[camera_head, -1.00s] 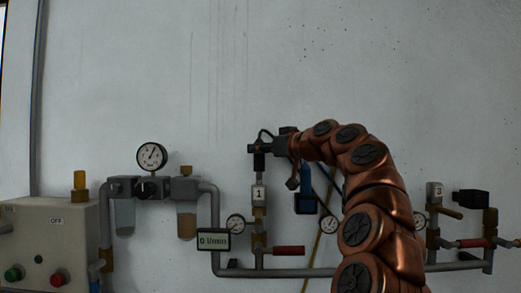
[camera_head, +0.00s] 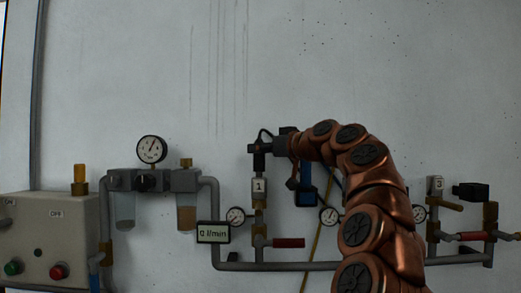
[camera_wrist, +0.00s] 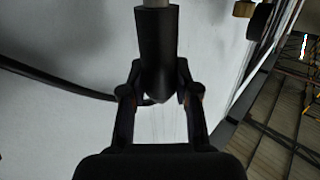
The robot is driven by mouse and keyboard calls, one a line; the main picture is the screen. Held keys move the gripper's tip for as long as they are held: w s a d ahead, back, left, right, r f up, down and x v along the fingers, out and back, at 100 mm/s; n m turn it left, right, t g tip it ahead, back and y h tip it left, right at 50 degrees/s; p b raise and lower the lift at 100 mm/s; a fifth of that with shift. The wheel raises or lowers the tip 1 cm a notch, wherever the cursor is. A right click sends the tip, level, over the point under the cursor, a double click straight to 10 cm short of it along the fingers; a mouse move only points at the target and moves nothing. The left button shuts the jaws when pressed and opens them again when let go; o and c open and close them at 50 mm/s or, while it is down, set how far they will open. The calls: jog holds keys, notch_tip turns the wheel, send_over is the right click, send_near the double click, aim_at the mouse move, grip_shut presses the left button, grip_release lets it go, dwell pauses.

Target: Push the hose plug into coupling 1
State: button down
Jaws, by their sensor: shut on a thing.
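The hose plug (camera_head: 259,160) is a black upright cylinder with a grey lower end. My gripper (camera_head: 261,148) is shut on it. In the wrist view the plug (camera_wrist: 157,45) stands between the two fingers of my gripper (camera_wrist: 158,92), with its grey tip at the top edge. Coupling 1 (camera_head: 259,203) is a brass fitting under a grey tag marked 1 (camera_head: 259,187). The plug is directly above it and roughly in line. The plug's lower end is close to the tag; I cannot tell whether it touches the coupling, whose mouth is hidden.
A blue part (camera_head: 306,190) hangs behind my arm. A black hose (camera_wrist: 60,82) runs left from the plug. The wall above is clear.

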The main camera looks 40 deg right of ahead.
jog(key=shift+f+b, duration=0.6)
jog(key=shift+f, duration=0.05)
jog(key=c, duration=0.8)
grip_release()
jog(key=shift+o, duration=0.2)
jog(key=shift+s, duration=0.1)
jog(key=s+d, duration=0.1)
jog(key=s, duration=1)
jog(key=shift+s+d+r, duration=0.35)
